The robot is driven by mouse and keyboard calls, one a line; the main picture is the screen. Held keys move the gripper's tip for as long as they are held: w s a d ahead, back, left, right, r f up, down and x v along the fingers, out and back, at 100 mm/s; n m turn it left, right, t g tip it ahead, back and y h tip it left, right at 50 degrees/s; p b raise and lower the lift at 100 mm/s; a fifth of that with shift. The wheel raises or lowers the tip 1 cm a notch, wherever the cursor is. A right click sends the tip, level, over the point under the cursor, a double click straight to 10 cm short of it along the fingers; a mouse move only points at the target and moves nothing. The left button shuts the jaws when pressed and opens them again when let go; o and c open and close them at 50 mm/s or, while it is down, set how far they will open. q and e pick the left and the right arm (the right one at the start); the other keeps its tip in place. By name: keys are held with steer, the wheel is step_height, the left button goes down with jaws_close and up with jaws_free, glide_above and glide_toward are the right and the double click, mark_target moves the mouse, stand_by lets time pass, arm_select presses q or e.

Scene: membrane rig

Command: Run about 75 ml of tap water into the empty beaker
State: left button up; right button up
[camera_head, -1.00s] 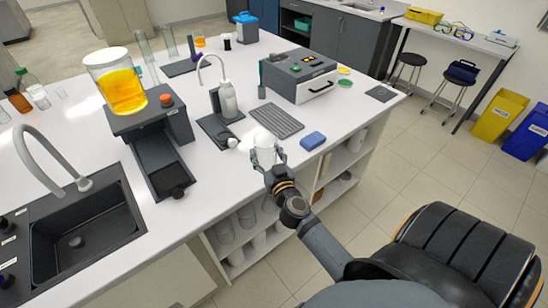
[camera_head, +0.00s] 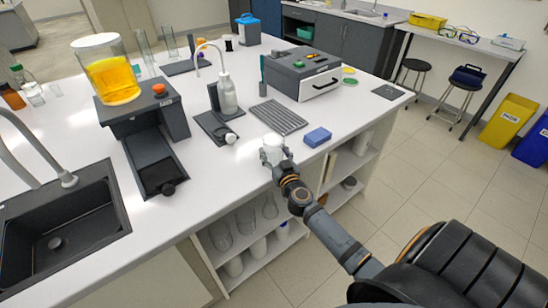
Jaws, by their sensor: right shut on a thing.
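A small clear, whitish beaker (camera_head: 271,150) is at the front edge of the white counter, in front of the grey ribbed mat. My right gripper (camera_head: 279,160) is shut on it from the near side. The beaker looks upright; I cannot tell whether it touches the counter. No liquid can be made out in it. The dark sink (camera_head: 85,215) is at the left, with a grey curved tap (camera_head: 38,150) over it, partly cut off by the left edge. My left gripper is not in view.
A dark device with a glass vessel of orange liquid (camera_head: 120,80) stands beside the sink, its low tray (camera_head: 150,165) reaching toward the front. The front counter strip is mostly clear.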

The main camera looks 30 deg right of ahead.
steer(key=o, duration=1.2)
steer(key=shift+r, duration=0.1)
steer(key=v, duration=1.2)
steer(key=shift+s, duration=0.1)
